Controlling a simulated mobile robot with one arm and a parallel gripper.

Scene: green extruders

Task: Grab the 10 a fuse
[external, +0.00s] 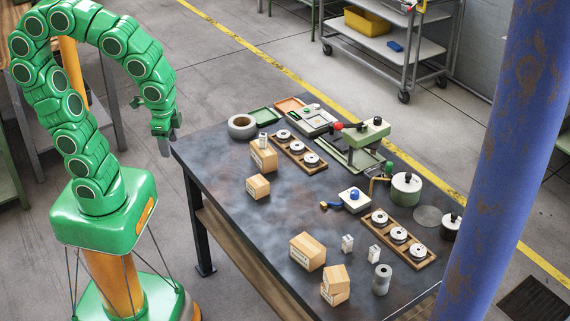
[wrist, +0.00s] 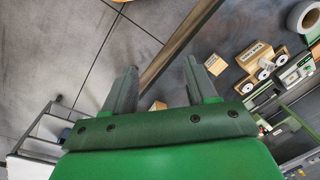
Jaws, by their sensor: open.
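My gripper (external: 171,146) hangs open and empty beside the far-left corner of the table, and both fingers show apart in the wrist view (wrist: 161,68). Two more small white blocks, one (external: 347,243) and another (external: 374,254), stand near the front of the table. Their markings are too small to read, so I cannot tell which is the 10 A fuse.
The dark table (external: 225,170) also holds a tape roll (external: 242,126), wooden racks with white spools (external: 299,154), a green press (external: 362,133) and several cardboard boxes (external: 307,251). A blue pillar (external: 500,150) stands at the right. The table's left part is mostly clear.

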